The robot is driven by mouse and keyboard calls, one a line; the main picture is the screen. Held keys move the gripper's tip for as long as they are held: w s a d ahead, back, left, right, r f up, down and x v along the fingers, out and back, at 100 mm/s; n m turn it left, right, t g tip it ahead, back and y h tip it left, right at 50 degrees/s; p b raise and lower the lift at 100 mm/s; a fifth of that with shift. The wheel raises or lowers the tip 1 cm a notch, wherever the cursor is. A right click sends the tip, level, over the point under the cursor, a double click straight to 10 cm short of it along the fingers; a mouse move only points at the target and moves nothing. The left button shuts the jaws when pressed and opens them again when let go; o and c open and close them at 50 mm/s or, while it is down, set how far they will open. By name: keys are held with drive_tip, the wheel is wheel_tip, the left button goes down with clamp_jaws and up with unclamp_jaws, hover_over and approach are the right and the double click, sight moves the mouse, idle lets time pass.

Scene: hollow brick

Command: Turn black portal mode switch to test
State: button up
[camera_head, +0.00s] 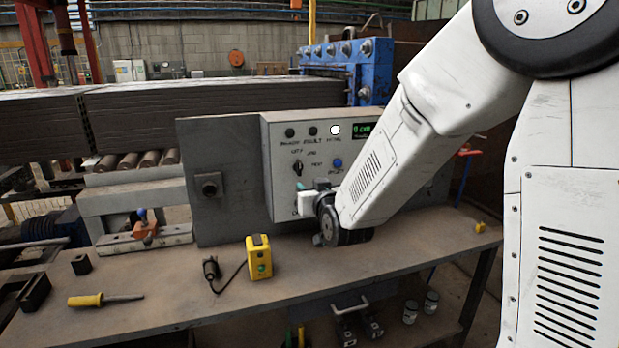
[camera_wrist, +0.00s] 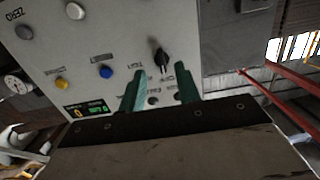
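The black mode switch (camera_head: 298,168) is a small knob on the front of the grey control panel (camera_head: 255,175). Labels surround it, one reading like TEST to its right; I cannot tell which label it points at. In the wrist view the switch (camera_wrist: 161,60) lies just beyond and between my green fingertips, with no visible contact. My gripper (camera_wrist: 158,82) is open, its two fingers apart with nothing held. In the head view my gripper (camera_head: 300,187) is just below the switch, at the panel's face, and partly hides its lower part.
A blue button (camera_head: 337,163) and a green display (camera_head: 362,130) are right of the switch. A yellow box (camera_head: 259,257) with a cable and a yellow-handled screwdriver (camera_head: 100,299) lie on the bench (camera_head: 190,285). A grey plate (camera_head: 213,215) stands left of the panel.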

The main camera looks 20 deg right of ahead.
sight(300, 169)
drive_tip(key=shift+t, duration=0.5)
drive_tip(key=w, duration=0.2)
drive_tip(key=w+r, duration=0.1)
drive_tip(key=w, duration=0.5)
drive_tip(key=shift+r, duration=0.35)
clamp_jaws()
